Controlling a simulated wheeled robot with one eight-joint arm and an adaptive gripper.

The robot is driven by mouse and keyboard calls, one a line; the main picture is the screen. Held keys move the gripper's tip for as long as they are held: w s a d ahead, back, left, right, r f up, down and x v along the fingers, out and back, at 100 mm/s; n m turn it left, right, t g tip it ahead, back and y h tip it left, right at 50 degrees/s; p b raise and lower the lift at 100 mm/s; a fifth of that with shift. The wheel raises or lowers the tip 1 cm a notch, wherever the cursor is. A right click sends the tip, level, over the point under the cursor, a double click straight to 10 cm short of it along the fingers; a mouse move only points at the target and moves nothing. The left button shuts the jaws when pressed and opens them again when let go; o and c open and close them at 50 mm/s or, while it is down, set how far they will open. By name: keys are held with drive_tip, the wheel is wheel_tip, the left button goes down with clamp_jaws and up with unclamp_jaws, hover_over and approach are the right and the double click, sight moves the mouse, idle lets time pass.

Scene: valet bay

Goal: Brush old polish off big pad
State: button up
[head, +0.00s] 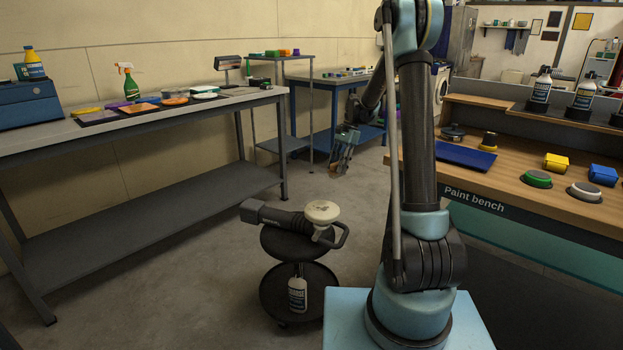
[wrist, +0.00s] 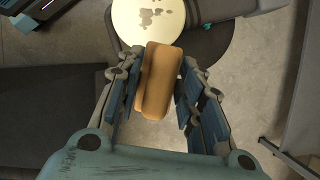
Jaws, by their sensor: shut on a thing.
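The big pad (head: 322,211) is cream, round and face up on the polisher (head: 281,216), which lies on a black round-tiered cart. In the wrist view the pad (wrist: 150,14) is at the top, with grey-brown polish patches near its middle. My gripper (head: 341,158) hangs above and beyond the cart in the head view. In the wrist view my gripper (wrist: 161,66) is shut on a tan block-shaped brush (wrist: 158,90). The brush's bristles are hidden on its underside. Its far end overlaps the pad's near edge in the picture; I cannot tell contact.
A white bottle (head: 297,293) stands on the cart's lower tier (head: 268,297). A grey workbench (head: 150,115) with coloured pads and a spray bottle (head: 128,82) is on the left. The Paint bench (head: 475,192) is on the right. Bare floor surrounds the cart.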

drive_tip(key=s+a+f+m+t, duration=0.1)
drive_tip(key=s+a+m, duration=0.3)
drive_tip(key=s+a, duration=0.55)
drive_tip(key=shift+y, duration=0.4)
drive_tip(key=shift+w+a+f, duration=0.1)
drive_tip(key=shift+w+f, duration=0.15)
drive_tip(key=shift+f, duration=1.5)
drive_tip(key=shift+w+f, duration=0.2)
drive_tip(key=shift+f, duration=1.55)
drive_tip(key=shift+s+f, duration=0.15)
drive_tip(key=shift+f, duration=0.95)
drive_tip(key=shift+s+d, duration=0.8)
drive_tip(key=shift+d, duration=0.25)
drive_tip(key=shift+s+d, duration=0.75)
drive_tip(key=shift+d, duration=0.25)
drive_tip(key=shift+w+a, duration=0.8)
drive_tip(key=shift+a, duration=0.2)
drive_tip(key=shift+w+a, duration=0.75)
drive_tip(key=shift+a, duration=0.25)
drive_tip(key=shift+w+d, duration=0.45)
drive_tip(key=shift+w, duration=0.4)
drive_tip(key=shift+s+d, duration=0.8)
drive_tip(key=shift+d, duration=0.25)
drive_tip(key=shift+s+d, duration=0.75)
drive_tip(key=shift+d, duration=0.25)
